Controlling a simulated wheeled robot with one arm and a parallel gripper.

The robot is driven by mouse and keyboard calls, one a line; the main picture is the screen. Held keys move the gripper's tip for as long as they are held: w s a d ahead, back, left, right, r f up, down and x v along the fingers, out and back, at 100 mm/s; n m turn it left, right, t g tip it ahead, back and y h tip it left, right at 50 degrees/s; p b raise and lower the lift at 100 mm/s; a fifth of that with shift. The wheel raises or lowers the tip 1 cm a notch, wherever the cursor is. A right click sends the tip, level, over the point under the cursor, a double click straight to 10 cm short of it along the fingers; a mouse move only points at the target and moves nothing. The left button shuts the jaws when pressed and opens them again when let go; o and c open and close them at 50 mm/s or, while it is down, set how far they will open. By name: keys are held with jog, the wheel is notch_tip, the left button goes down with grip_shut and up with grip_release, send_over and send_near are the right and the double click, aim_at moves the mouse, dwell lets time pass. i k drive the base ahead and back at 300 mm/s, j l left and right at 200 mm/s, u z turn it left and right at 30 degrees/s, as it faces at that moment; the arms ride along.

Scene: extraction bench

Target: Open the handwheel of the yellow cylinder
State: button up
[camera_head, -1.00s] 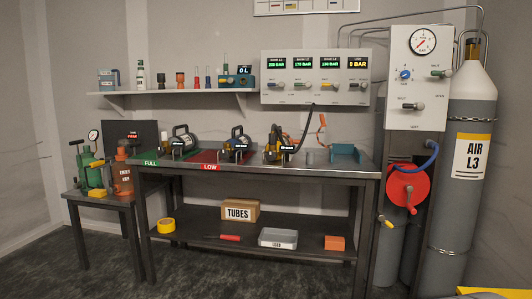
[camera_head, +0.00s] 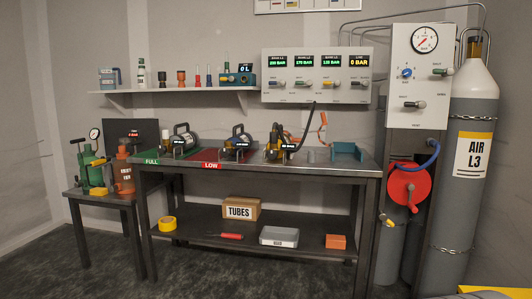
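A small cylinder with yellow on it (camera_head: 272,153) stands at the right-middle of the bench top, with a dark fitting and a label at its upper end. A black hose runs from it up to the wall panel. Its handwheel is too small to make out, so I cannot tell how far it is turned. Two other small cylinders lie to the left, one by the green FULL strip (camera_head: 155,161) and one by the red LOW strip (camera_head: 212,165). My gripper is not in view.
The metal bench (camera_head: 330,171) has a lower shelf with a TUBES box (camera_head: 240,210). The gauge panel (camera_head: 316,60) hangs above. A large grey AIR L3 cylinder (camera_head: 470,210) and a red reel (camera_head: 409,184) stand at the right. The floor before the bench is clear.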

aim_at(272, 155)
jog(key=i+j, duration=0.55)
jog(key=j, duration=0.25)
jog(key=i+j, duration=0.3)
